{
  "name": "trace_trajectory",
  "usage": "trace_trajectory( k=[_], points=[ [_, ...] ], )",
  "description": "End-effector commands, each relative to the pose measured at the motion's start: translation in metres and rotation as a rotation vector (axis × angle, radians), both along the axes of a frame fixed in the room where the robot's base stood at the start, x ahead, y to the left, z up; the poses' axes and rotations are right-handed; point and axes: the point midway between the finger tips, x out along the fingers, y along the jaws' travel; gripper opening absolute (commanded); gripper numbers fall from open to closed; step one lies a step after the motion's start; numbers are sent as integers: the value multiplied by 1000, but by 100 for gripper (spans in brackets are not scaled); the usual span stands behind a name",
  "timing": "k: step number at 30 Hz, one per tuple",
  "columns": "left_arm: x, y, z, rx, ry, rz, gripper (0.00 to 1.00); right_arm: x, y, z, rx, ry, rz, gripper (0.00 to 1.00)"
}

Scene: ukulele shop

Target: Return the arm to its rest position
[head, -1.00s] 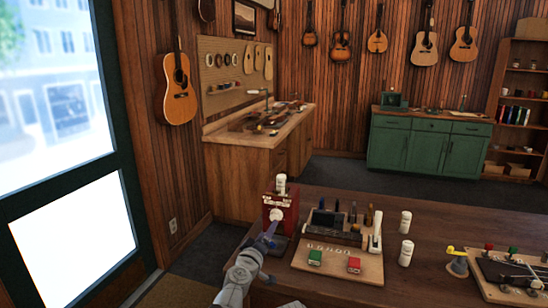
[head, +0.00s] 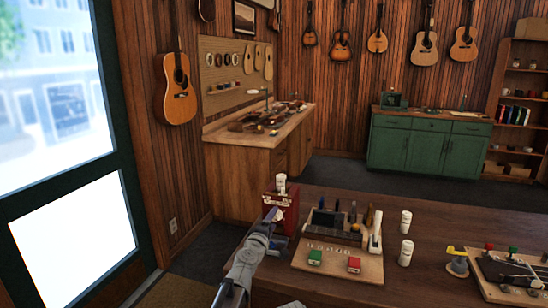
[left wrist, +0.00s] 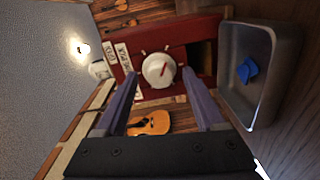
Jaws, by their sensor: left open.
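My left gripper (head: 271,217) is in front of the red box (head: 283,200) on the near table. In the left wrist view its two purple-grey fingers (left wrist: 160,84) are apart, with nothing held between them. The red box (left wrist: 190,35) there carries a white round knob (left wrist: 158,70) with a red mark, seen between and beyond the fingertips. I see no clear contact with the knob. In the head view the gripper partly covers the box front.
A metal tray (left wrist: 288,62) with a blue piece (left wrist: 246,70) sits by the box. A white bottle (head: 281,183) stands on or behind the box. A wooden board (head: 318,271) with green and red blocks lies to the right, with more white bottles (head: 406,252) beyond.

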Motion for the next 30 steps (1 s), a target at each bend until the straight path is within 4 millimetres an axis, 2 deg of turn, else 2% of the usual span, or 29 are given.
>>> trace_trajectory(
  k=[24, 30],
  points=[
    [0, 1, -1, -947, 308, 0, 71, 0, 0, -6, 0, 0, 0, 100],
    [0, 1, -1, -1136, 369, 0, 71, 0, 0, -8, 0, 0, 0, 100]
  ],
)
